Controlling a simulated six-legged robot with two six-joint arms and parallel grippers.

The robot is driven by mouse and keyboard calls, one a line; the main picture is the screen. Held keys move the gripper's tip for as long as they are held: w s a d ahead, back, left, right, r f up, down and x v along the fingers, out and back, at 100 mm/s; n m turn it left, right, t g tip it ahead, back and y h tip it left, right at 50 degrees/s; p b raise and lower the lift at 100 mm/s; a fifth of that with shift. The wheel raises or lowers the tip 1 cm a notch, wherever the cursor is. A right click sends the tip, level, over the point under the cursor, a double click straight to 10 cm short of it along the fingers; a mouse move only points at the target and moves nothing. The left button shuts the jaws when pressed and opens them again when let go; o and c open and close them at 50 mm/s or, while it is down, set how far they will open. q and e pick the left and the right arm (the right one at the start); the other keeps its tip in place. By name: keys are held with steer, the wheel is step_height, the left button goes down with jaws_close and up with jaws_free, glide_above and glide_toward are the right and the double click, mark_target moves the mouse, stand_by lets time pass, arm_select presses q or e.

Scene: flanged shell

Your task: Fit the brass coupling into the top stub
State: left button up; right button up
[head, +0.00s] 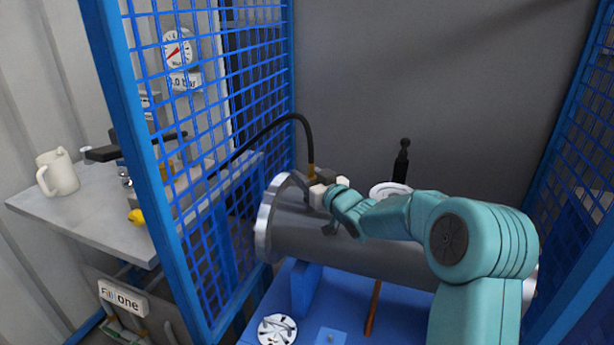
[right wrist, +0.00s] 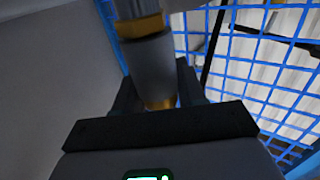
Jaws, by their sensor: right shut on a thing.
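The brass coupling (head: 311,171) hangs at the end of a black hose (head: 270,127) that arches over from the left. My right gripper (head: 322,190) is shut on it, above the left end of the grey flanged shell (head: 300,225). In the right wrist view the coupling (right wrist: 150,62) shows as a grey sleeve with brass bands, between the dark fingers of my gripper (right wrist: 158,88). The top stub is not clearly seen; my gripper and arm cover part of the shell's top. I cannot tell whether the coupling touches a stub. My left gripper is not in view.
The shell lies on a blue stand (head: 305,290). A white round flange (head: 388,188) and an upright black part (head: 401,163) show behind my arm. Blue mesh panels (head: 215,130) stand left and right. A side table (head: 90,215) holds a mug (head: 57,172).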

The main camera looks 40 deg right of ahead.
steer(key=o, duration=1.2)
steer(key=s, duration=0.5)
steer(key=s+a, duration=0.1)
steer(key=s, duration=0.4)
steer(key=s+a, duration=0.1)
steer(key=s, duration=0.5)
steer(key=shift+s+a, duration=0.1)
steer(key=shift+a, duration=0.15)
